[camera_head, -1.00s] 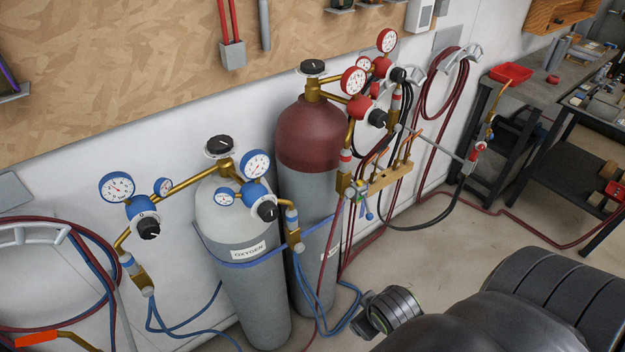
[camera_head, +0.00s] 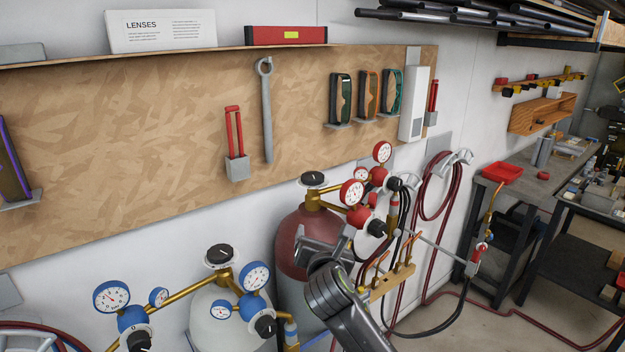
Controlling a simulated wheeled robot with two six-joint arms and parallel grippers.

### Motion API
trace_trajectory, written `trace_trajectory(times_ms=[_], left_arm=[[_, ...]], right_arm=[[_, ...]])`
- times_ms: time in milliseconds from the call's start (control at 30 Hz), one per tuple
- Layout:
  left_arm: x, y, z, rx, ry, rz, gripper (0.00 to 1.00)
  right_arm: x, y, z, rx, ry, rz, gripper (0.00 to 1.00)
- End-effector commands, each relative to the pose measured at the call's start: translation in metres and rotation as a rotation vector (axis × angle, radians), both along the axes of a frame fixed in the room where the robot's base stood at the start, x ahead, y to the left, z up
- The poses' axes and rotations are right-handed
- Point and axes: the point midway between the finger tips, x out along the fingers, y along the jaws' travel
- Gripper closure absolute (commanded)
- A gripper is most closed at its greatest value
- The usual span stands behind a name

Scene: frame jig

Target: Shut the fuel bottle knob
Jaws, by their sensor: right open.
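The fuel bottle (camera_head: 291,232) is the cylinder with the dark red top, standing against the wall right of the middle. Its round black knob (camera_head: 313,179) sits upright on top of the brass valve, in clear view. Red regulators with red gauges (camera_head: 352,192) branch off to the right of the valve. My right gripper (camera_head: 318,242) is open and empty. It shows in front of the bottle's red shoulder, below the knob and apart from it. My right arm hides the bottle's lower part. My left gripper is not in view.
The oxygen bottle (camera_head: 212,310) with blue gauges and its own black knob (camera_head: 219,255) stands to the left. Hoses (camera_head: 440,183) and a brass torch holder (camera_head: 393,281) are close on the right. A tool board (camera_head: 120,150) covers the wall above.

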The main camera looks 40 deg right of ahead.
Motion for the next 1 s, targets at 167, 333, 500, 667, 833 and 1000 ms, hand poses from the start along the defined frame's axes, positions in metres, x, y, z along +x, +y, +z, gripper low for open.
trace_trajectory(times_ms=[167, 333, 500, 667, 833, 1000], left_arm=[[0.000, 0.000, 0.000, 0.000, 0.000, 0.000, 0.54], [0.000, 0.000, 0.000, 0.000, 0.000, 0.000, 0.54], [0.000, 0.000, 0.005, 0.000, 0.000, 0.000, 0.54], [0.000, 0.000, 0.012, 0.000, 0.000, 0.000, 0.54], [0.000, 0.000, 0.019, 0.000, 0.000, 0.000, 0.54], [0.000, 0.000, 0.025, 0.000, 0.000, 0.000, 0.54]], right_arm=[[0.024, -0.003, 0.048, -0.281, 0.036, 0.018, 0.23], [0.032, -0.005, 0.065, -0.391, 0.060, 0.015, 0.23], [0.042, -0.011, 0.068, -0.402, 0.064, 0.015, 0.23], [0.060, -0.025, 0.068, -0.400, 0.065, 0.014, 0.23], [0.082, -0.039, 0.068, -0.398, 0.065, 0.014, 0.23], [0.103, -0.053, 0.067, -0.397, 0.064, 0.015, 0.23]])
